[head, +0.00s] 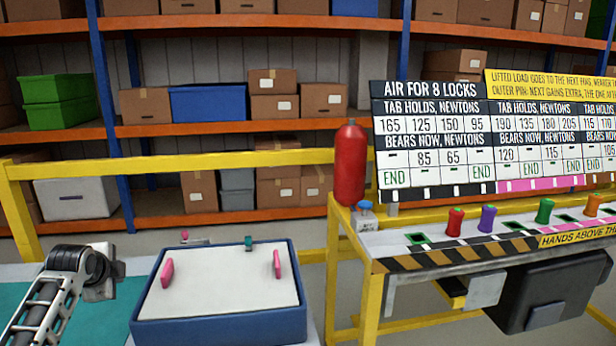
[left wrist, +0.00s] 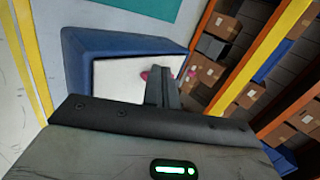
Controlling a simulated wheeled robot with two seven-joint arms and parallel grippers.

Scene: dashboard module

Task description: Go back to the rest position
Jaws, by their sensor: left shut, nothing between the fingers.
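My left arm comes in at the lower left of the head view, with its gripper (head: 112,270) to the left of a blue tray (head: 222,329). In the left wrist view the fingers of the left gripper (left wrist: 162,74) are together and empty, overlapping the tray's white surface in the picture. Pink pieces (head: 167,273) and (head: 277,264) stand on the tray's white top, and a small teal piece (head: 248,243) is at its far edge. My right gripper is in neither view.
A yellow-framed bench (head: 371,300) stands at the right with a red cylinder (head: 350,165), several coloured knobs and a sign board (head: 433,133). A yellow rail (head: 240,159) runs behind the tray. Shelves with boxes (head: 275,80) fill the back.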

